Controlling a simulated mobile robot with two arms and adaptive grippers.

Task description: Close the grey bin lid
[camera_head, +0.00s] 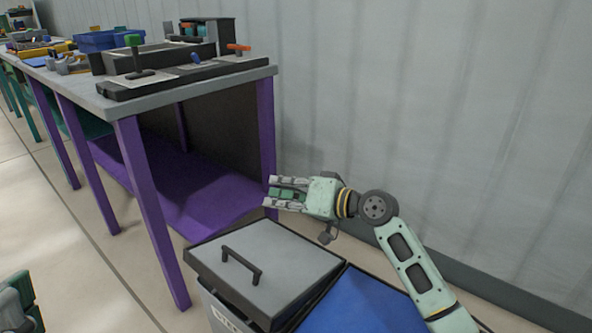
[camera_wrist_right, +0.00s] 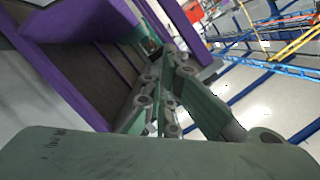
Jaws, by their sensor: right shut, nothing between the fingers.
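The grey bin (camera_head: 212,308) stands at the bottom centre of the head view. Its grey lid (camera_head: 300,262), with a dark edge and a black bar handle (camera_head: 240,265), lies over the bin's top; I cannot tell whether it sits fully flush. My right gripper (camera_head: 270,194) is shut and empty, above and behind the lid and apart from it, pointing left. Its fingers also show in the right wrist view (camera_wrist_right: 166,98). My left gripper (camera_head: 18,302) is only partly in view at the bottom left edge, and its jaw state is unclear.
A blue-topped bin (camera_head: 365,305) stands right beside the grey one, under my right arm. A workbench (camera_head: 180,80) with purple legs and tools on it stands at the left. A pale wall (camera_head: 420,110) runs behind. Floor at the left is clear.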

